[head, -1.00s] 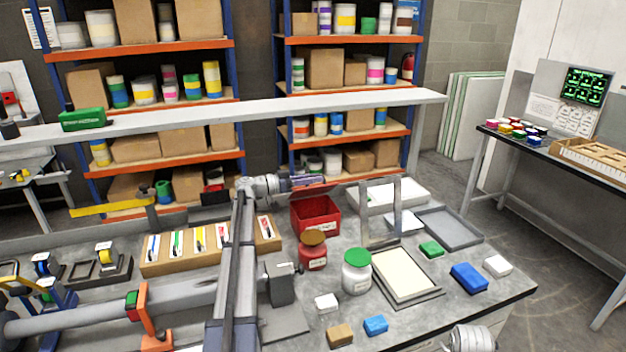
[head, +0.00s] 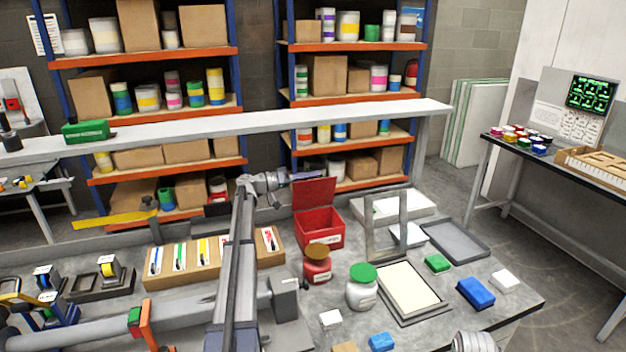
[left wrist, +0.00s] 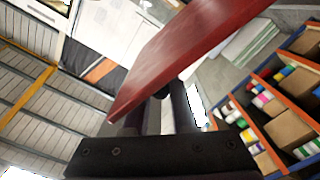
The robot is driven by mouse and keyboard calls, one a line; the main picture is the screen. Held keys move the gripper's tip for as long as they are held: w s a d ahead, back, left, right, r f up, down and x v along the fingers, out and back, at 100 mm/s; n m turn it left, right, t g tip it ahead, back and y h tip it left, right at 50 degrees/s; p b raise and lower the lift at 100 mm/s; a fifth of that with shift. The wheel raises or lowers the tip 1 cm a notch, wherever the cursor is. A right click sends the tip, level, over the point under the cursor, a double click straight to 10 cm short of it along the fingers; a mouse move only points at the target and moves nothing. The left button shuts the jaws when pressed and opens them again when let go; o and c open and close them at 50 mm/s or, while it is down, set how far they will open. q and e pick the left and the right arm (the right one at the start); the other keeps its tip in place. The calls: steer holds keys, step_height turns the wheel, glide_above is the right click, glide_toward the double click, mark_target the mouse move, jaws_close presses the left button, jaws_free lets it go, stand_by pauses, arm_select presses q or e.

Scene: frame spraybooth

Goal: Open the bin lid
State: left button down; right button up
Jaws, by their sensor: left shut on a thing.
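The red bin (head: 319,230) stands on the grey bench, with a white label on its front. Its red lid (head: 315,196) is tilted up steeply from the back of the bin, and the dark inside shows. My left gripper (head: 308,175) is at the lid's raised upper left edge, shut on it. In the left wrist view, the lid (left wrist: 185,50) fills the upper middle as a tilted red slab, and the dark gripper parts lie below it. The fingertips are partly hidden by the lid.
A jar with a brown lid (head: 317,265) and a white jar with a green lid (head: 362,288) stand in front of the bin. A grey upright frame (head: 370,225) stands to its right. A pen holder (head: 210,262) lies left, partly behind my left arm.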

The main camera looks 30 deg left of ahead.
arm_select(q)
steer(key=shift+w+a+f, duration=0.15)
steer(key=shift+w+a, duration=0.15)
steer(key=shift+a, duration=0.1)
steer(key=c, duration=1.1)
jaws_free()
steer(key=shift+c, duration=0.2)
steer(key=shift+o, duration=1.3)
steer(key=shift+w+a+f, duration=0.1)
steer(key=shift+a+f, duration=0.05)
